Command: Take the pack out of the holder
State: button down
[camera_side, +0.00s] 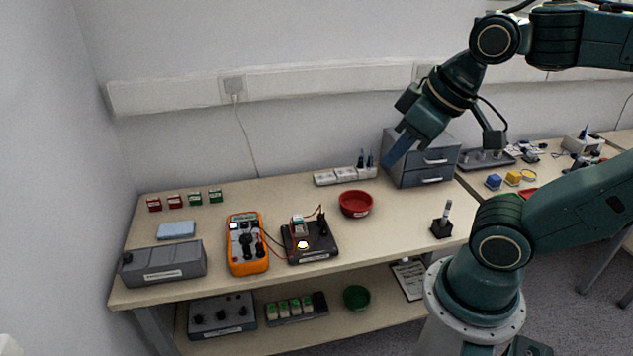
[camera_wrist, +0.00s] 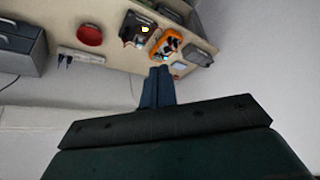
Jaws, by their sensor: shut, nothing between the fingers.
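A small white pack (camera_side: 299,227) with a greenish top stands upright in a black holder (camera_side: 318,254) on the bench. A small light glows on the holder's front, and wires run to the orange multimeter (camera_side: 248,262). In the wrist view the holder (camera_wrist: 128,32) is small and blurred near the top; I cannot make out the pack's edges there. My gripper (camera_side: 388,164) is up near the wall, in front of the grey drawer unit, well apart from the pack, to its right and above. Its blue fingers (camera_wrist: 159,70) are shut and empty.
The grey drawers (camera_side: 433,160) stand close by. A grey box (camera_side: 165,263), a blue pad (camera_side: 176,230) and several small red and green blocks (camera_side: 195,199) are at the left.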

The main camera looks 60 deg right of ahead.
jog(key=c, duration=1.1)
grip_release()
jog(key=shift+w, duration=0.1)
jog(key=w+d+f+m+g, duration=0.2)
jog(key=w, duration=0.6)
jog(key=w+d+f+m+g, duration=0.1)
jog(key=w+d+f+m, duration=0.15)
jog(key=w, duration=0.65)
jog(key=w+d+f+m+g, duration=0.1)
jog(key=w+d+f, duration=0.1)
jog(key=f, duration=0.3)
jog(key=w+d+f+m, duration=0.2)
jog(key=w+f, duration=0.2)
jog(key=f, duration=0.1)
jog(key=w+d+f+m+g, duration=0.1)
jog(key=w+d+f, duration=0.2)
jog(key=f, duration=0.3)
jog(key=shift+w+m+g, duration=0.25)
jog(key=shift+w+g, duration=0.05)
jog(key=shift+w, duration=0.3)
